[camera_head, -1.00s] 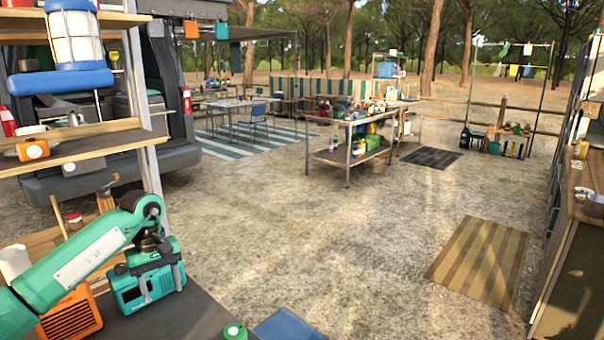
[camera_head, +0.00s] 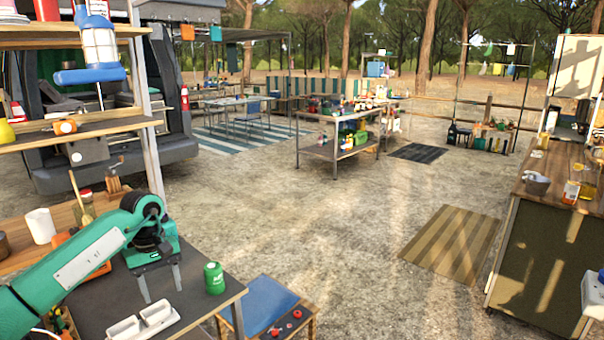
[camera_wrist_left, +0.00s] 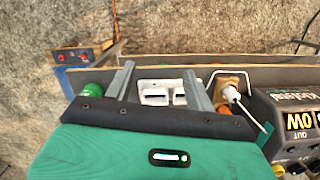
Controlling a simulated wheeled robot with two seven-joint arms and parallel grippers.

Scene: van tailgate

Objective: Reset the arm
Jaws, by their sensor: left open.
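My left arm comes in from the lower left in the head view. Its teal-green gripper (camera_head: 162,284) points down over the dark table top (camera_head: 205,310), with two grey fingers apart and nothing seen between them. In the left wrist view the open fingers (camera_wrist_left: 158,72) reach toward a white two-part holder (camera_wrist_left: 155,92). That holder also shows in the head view (camera_head: 140,322), just below the fingers. I cannot tell the exact gap between the fingertips and the table. My right gripper is not in view.
A green can (camera_head: 213,278) stands right of the gripper. An orange item (camera_head: 98,270) is partly behind my arm. Shelves (camera_head: 80,140) with a lantern (camera_head: 98,45) rise at the left. A blue-topped box (camera_head: 262,303) with red knobs is beside the table. Open ground lies beyond.

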